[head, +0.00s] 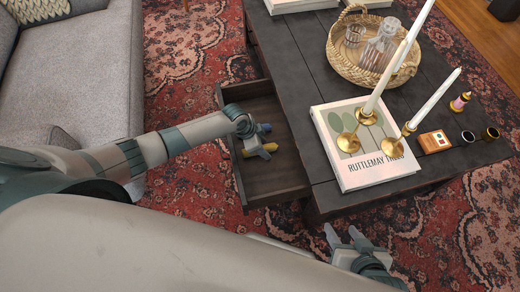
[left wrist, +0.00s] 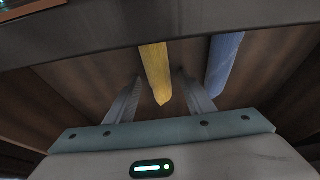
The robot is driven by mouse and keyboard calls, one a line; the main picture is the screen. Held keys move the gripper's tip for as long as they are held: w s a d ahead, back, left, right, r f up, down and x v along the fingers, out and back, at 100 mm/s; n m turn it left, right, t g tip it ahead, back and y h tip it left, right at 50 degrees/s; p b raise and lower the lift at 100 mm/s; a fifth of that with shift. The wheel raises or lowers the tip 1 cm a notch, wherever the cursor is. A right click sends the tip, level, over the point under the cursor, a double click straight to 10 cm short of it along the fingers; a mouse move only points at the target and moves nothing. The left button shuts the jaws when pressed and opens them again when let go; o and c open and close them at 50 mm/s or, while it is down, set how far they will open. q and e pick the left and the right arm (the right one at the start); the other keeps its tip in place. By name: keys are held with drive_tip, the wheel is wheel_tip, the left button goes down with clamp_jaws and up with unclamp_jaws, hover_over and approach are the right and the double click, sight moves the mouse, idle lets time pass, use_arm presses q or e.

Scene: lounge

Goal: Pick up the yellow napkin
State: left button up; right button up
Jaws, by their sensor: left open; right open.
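The yellow napkin (head: 271,147) lies in the open drawer, partly hidden by my left gripper in the head view. In the left wrist view the yellow napkin (left wrist: 155,70) shows as a narrow rolled strip, its near end between my two open fingers. My left gripper (head: 256,146) is open, reaching down into the drawer at the napkin. I cannot tell whether the fingers touch it. My right gripper (head: 342,234) is open and empty, low over the rug near the table's front end.
A blue napkin (head: 264,128) lies close beside the yellow one. The drawer (head: 275,184) has raised walls around my left gripper. The dark table (head: 290,62) holds a book (head: 345,178), candlesticks and a basket tray (head: 340,66). A grey sofa (head: 85,75) stands at left.

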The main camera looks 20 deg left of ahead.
drive_tip(key=shift+w, duration=0.1)
idle(0.3)
use_arm(q)
drive_tip(key=c, duration=1.2)
drive_tip(key=shift+o, duration=0.2)
drive_tip(key=shift+r, duration=0.7)
wheel_tip(320, 180, up, 8)
drive_tip(key=shift+f+p, duration=0.2)
drive_tip(key=shift+p, duration=0.9)
drive_tip(key=shift+r, duration=0.55)
use_arm(e)
drive_tip(key=shift+s+d+f+g+h, duration=0.25)
drive_tip(key=shift+s+d+g, duration=0.2)
drive_tip(key=shift+d, duration=0.3)
drive_tip(key=shift+s+d+f+g+h, duration=0.15)
drive_tip(key=shift+s+d+g+h, duration=0.25)
drive_tip(key=shift+d, duration=0.3)
